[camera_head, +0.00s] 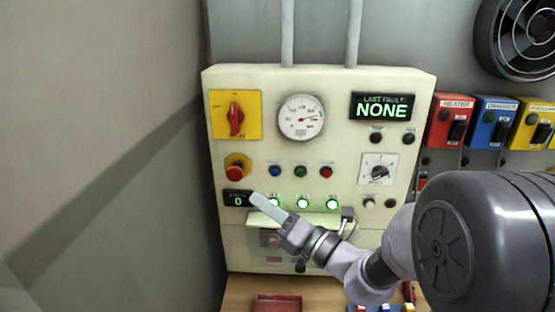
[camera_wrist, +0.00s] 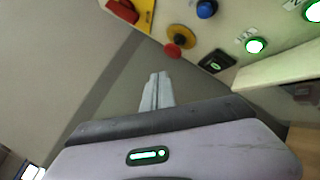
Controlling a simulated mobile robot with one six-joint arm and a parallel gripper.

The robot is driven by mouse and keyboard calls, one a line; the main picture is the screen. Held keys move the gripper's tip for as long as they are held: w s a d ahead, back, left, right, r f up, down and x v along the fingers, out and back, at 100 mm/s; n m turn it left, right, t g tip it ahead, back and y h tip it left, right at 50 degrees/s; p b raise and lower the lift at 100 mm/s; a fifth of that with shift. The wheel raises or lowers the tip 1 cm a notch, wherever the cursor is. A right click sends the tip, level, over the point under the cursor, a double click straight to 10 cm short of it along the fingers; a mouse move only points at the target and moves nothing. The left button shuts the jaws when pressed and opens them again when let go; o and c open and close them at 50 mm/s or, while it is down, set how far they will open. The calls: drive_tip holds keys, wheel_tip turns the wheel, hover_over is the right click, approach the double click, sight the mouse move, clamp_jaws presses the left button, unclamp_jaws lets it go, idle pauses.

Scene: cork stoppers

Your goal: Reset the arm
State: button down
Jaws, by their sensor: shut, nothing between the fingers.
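My gripper (camera_head: 256,199) is shut and empty, in front of the lower left part of a cream control panel (camera_head: 340,160). In the head view its tips overlap the area right of a small display reading 0 (camera_head: 238,199). In the wrist view the shut fingers (camera_wrist: 157,80) point at the grey wall beside the panel. A red mushroom button on a yellow base (camera_head: 235,172) is above the fingertips; it also shows in the wrist view (camera_wrist: 173,50). I cannot tell whether the fingers touch the panel.
A red rotary switch (camera_head: 236,118), a gauge (camera_head: 301,117) and a display reading NONE (camera_head: 382,107) are higher on the panel. Coloured switch boxes (camera_head: 451,121) hang to the right. A red tray (camera_head: 278,304) lies on the wooden bench below. A grey wall (camera_head: 110,150) stands at left.

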drive_tip(key=s+a+f+n+g+b, duration=0.25)
drive_tip(key=s+n+g, duration=0.25)
drive_tip(key=s+n, duration=0.25)
drive_tip(key=s+a+f+n+g+b, duration=0.2)
drive_tip(key=s+f+n+g, duration=0.15)
drive_tip(key=s+n, duration=0.35)
drive_tip(key=s+d+f+n+g+h+b, duration=0.2)
drive_tip(key=s+d+f+n+h+b, duration=0.1)
drive_tip(key=s+f+n+h, duration=0.4)
drive_tip(key=s+d+f+n+t+h+b, duration=0.2)
drive_tip(key=d+n+h, duration=0.1)
drive_tip(key=d, duration=0.5)
drive_tip(key=s+d+f+n+t+h+b, duration=0.1)
drive_tip(key=s+d+f+n+h+b, duration=0.1)
drive_tip(key=d+n, duration=0.4)
drive_tip(key=shift+s+d+f+t+h, duration=0.2)
drive_tip(key=shift+d+f+t+h, duration=0.15)
drive_tip(key=shift+d+f+h, duration=0.5)
drive_tip(key=shift+r, duration=0.1)
